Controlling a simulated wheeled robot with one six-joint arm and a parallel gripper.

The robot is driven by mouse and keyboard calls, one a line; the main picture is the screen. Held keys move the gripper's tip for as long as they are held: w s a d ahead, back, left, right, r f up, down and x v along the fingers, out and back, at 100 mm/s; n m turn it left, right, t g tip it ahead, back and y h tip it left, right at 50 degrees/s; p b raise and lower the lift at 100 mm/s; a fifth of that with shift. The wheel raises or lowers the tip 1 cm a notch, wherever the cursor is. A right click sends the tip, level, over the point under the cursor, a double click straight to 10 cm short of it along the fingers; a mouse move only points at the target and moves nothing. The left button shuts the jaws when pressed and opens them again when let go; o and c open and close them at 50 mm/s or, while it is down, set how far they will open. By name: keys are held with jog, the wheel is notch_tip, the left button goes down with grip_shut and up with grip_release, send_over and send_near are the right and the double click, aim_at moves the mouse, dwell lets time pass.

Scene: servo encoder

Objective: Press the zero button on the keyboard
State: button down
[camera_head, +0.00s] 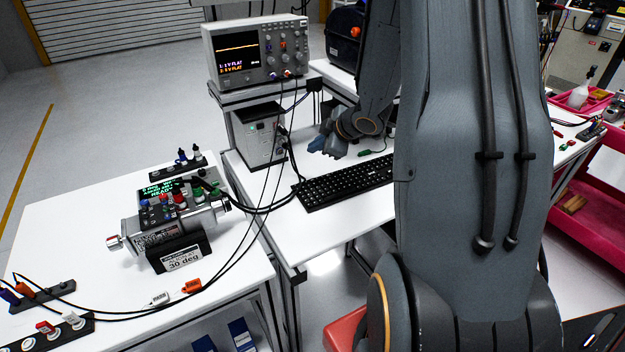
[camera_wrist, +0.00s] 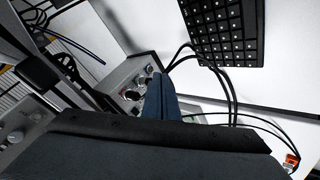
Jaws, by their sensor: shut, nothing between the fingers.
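The black keyboard (camera_head: 345,182) lies on the white table in the middle of the head view, partly hidden on its right by my arm. It also shows at the top of the wrist view (camera_wrist: 225,32), cut off by the frame edge. I cannot read its key labels, so I cannot tell which key is zero. My gripper (camera_head: 320,146) is above the far side of the table, beyond the keyboard and apart from it. In the wrist view its blue fingers (camera_wrist: 161,95) are together and empty.
An oscilloscope (camera_head: 257,50) stands on a shelf above a grey box (camera_head: 259,137), left of my gripper. Black cables run down beside the keyboard. A servo device (camera_head: 168,218) with a "30 deg" sign (camera_head: 183,259) stands on the left table. Bare tabletop lies in front of the keyboard.

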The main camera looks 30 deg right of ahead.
jog(key=shift+f, duration=0.15)
jog(key=b, duration=0.5)
send_over(315, 183)
notch_tip(315, 183, down, 4)
jog(key=shift+f, duration=0.1)
notch_tip(315, 183, down, 4)
jog(key=b, duration=0.3)
jog(key=shift+s+f+b, duration=0.1)
jog(key=shift+f+b, duration=0.05)
jog(key=shift+b, duration=0.2)
jog(key=shift+f, duration=0.15)
dwell(1.2)
jog(key=shift+f, duration=0.3)
jog(key=shift+f+b, duration=0.35)
dwell(0.7)
dwell(0.3)
jog(key=shift+r+p, duration=0.8)
jog(key=shift+p, duration=0.1)
